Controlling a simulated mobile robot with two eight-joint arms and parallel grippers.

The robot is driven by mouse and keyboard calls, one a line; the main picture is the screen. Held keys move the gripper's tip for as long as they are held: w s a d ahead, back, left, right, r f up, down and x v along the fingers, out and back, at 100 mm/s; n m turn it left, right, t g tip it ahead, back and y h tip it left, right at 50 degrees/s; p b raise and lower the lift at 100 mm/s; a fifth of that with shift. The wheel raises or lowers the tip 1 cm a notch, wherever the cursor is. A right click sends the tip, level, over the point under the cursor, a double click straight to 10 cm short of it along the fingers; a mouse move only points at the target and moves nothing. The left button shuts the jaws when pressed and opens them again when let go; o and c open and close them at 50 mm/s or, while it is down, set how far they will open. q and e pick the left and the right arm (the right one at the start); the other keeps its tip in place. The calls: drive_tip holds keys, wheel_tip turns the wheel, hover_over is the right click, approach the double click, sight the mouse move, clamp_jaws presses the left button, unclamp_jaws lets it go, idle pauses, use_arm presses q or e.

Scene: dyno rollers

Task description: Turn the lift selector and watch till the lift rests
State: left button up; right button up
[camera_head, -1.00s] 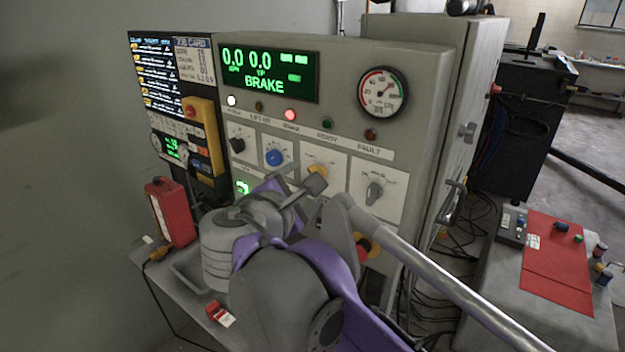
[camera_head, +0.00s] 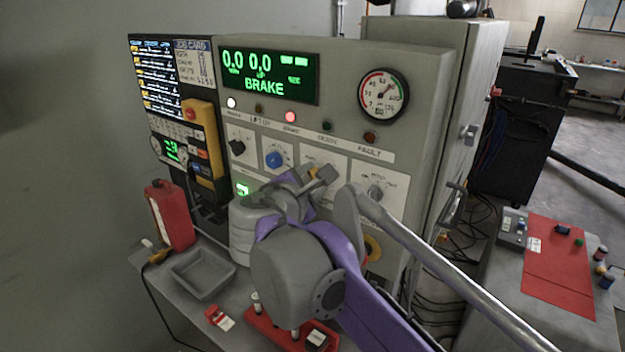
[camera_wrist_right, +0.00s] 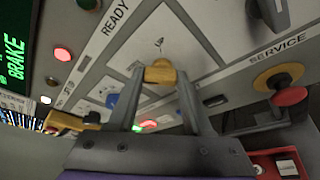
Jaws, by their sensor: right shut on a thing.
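My right gripper (camera_head: 324,176) reaches the front of the grey control cabinet (camera_head: 425,120). In the right wrist view its two fingers (camera_wrist_right: 160,78) stand either side of a yellow selector knob (camera_wrist_right: 160,71), shut on it. In the head view only a bit of the yellow knob (camera_head: 313,172) shows past the gripper. The green display (camera_head: 268,77) reads 0.0, 0.0 and BRAKE. A white lamp (camera_head: 232,102) and a red lamp (camera_head: 291,117) are lit. The lamp by the lift label (camera_head: 259,108) looks dull amber. The lift itself and my left gripper are not in view.
Other knobs sit close by: black (camera_head: 237,147), blue (camera_head: 274,158) and grey (camera_head: 376,193). A round gauge (camera_head: 383,95) is above. A red canister (camera_head: 170,215) and an empty grey tray (camera_head: 203,271) stand on the shelf below. A red-topped bench (camera_head: 556,265) is at right.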

clamp_jaws()
